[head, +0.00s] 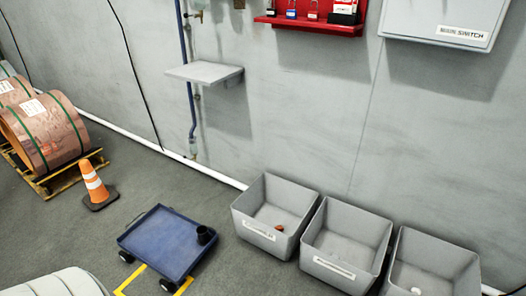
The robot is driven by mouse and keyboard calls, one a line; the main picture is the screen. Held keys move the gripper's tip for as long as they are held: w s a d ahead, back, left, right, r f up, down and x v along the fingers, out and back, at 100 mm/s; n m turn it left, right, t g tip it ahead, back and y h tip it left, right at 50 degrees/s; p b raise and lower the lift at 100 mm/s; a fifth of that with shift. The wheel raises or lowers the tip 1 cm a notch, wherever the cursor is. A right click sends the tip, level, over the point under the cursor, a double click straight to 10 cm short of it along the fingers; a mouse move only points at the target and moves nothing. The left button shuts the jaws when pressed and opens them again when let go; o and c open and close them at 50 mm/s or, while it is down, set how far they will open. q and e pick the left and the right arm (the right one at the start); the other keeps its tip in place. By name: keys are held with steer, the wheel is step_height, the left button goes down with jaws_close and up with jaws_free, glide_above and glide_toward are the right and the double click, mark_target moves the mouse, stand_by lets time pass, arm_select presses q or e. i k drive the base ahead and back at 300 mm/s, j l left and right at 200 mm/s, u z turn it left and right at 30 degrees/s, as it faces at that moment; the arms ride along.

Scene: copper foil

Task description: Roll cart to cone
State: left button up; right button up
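The cart (165,240) is a low blue platform on dark wheels, standing on the grey floor at the lower left of the head view. The cone (95,185) is orange with white bands on a dark base. It stands upright, up and to the left of the cart, with bare floor between them. Neither of my grippers shows in the head view.
Copper coils (45,128) lie on a yellow pallet (62,178) behind the cone. Grey bins (345,243) line the wall right of the cart. A pale rounded object (60,284) is at the bottom left. Yellow floor marking (128,281) shows by the cart. A small shelf (204,73) juts from the wall.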

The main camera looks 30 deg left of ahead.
mark_target(170, 242)
steer(key=u, duration=2)
